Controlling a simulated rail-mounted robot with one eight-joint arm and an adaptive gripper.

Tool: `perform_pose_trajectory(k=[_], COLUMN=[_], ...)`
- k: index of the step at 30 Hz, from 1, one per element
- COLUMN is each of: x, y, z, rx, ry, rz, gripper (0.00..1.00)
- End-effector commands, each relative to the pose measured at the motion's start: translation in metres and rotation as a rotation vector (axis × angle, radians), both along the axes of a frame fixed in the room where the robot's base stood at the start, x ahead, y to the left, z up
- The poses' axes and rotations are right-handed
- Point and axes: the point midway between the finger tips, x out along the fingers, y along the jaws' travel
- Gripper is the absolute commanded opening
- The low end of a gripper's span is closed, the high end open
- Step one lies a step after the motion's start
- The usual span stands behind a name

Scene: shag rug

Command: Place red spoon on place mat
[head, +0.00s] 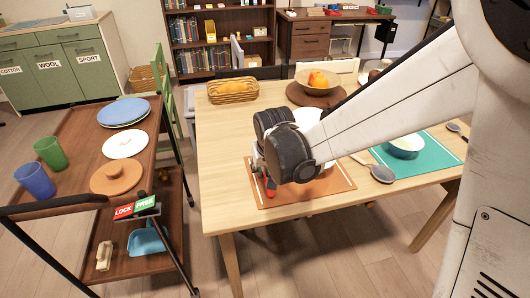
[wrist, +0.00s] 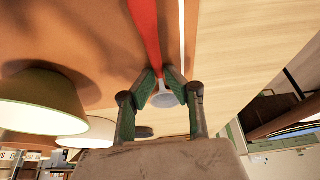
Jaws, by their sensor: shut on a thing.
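My gripper (wrist: 160,82) is shut on the red spoon (wrist: 147,28) in the wrist view, with a pale grey rounded part showing between the fingers. The red handle runs away over the orange-brown place mat (wrist: 95,25), beside its white edge stripe. In the head view my gripper is mostly hidden behind my dark wrist, and a bit of the red spoon (head: 270,187) shows below it at the left side of the place mat (head: 325,185). I cannot tell whether the spoon touches the mat.
A white bowl (head: 308,118) shows behind my arm. A teal mat (head: 440,145) with a blue-rimmed bowl (head: 405,144) lies to the right, a grey spoon (head: 381,173) by its left edge. A basket (head: 232,92) and fruit bowl (head: 318,86) stand behind. A cart (head: 90,149) stands left.

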Motion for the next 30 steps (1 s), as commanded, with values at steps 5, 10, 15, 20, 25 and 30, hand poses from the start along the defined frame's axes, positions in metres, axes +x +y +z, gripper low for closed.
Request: perform_pose_trajectory(k=[5, 10, 15, 20, 25, 30], x=[0.0, 0.0, 0.0, 0.0, 0.0, -0.009], y=[0.0, 0.0, 0.0, 0.0, 0.0, -0.002], z=[0.001, -0.002, -0.002, -0.002, 0.003, 0.024], rx=[0.0, 0.0, 0.0, 0.0, 0.0, 0.0], ry=[0.0, 0.0, 0.0, 0.0, 0.0, 0.0], rz=[0.0, 0.0, 0.0, 0.0, 0.0, 0.0], gripper=[0.0, 0.15, 0.3, 0.3, 0.3, 0.3])
